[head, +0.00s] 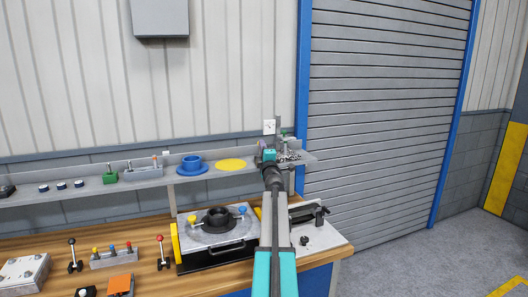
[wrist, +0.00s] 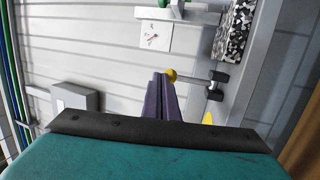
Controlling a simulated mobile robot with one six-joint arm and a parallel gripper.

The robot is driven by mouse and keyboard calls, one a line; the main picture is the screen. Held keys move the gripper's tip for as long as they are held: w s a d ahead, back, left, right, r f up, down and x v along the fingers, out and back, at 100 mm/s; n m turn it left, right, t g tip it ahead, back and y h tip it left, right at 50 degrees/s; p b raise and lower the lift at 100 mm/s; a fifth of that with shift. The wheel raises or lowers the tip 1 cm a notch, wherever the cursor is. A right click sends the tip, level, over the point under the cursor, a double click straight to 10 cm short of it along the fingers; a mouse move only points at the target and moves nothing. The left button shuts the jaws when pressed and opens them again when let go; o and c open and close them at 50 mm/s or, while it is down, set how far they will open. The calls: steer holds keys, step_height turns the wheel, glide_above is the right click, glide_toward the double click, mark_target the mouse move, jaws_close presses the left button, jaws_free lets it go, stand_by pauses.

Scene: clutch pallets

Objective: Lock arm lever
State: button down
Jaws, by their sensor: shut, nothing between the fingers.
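My gripper (wrist: 161,80) shows in the wrist view as two dark purple fingers, shut and with nothing between them. In the head view, my gripper's teal end (head: 269,154) is at the shelf's right part, and its fingertips are hard to make out. I cannot tell which part is the arm lever. On the bench, a pallet (head: 184,234) carries a black round part (head: 218,218) with a yellow knob (head: 192,219) and a blue knob (head: 242,210).
A grey shelf (head: 130,183) runs above the bench (head: 140,284), with a blue flanged part (head: 192,165) and a yellow disc (head: 231,165). Black-knobbed (head: 73,256) and red-knobbed (head: 163,252) levers stand at left. A black part (head: 318,214) lies right of my arm. A roller door (head: 390,110) stands behind.

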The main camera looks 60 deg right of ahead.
steer(key=shift+w+a+b+x, duration=0.15)
steer(key=shift+b+x, duration=0.1)
steer(key=shift+x, duration=0.9)
steer(key=shift+w+a+b+x, duration=0.15)
steer(key=shift+b+x, duration=0.1)
steer(key=shift+x, duration=0.9)
steer(key=shift+r, duration=0.1)
steer(key=shift+a, duration=0.1)
steer(key=s+a+r+p, duration=0.2)
steer(key=s+a+r, duration=0.3)
steer(key=s+a, duration=0.4)
stand_by(0.7)
steer(key=shift+s+a+f, duration=0.1)
stand_by(0.5)
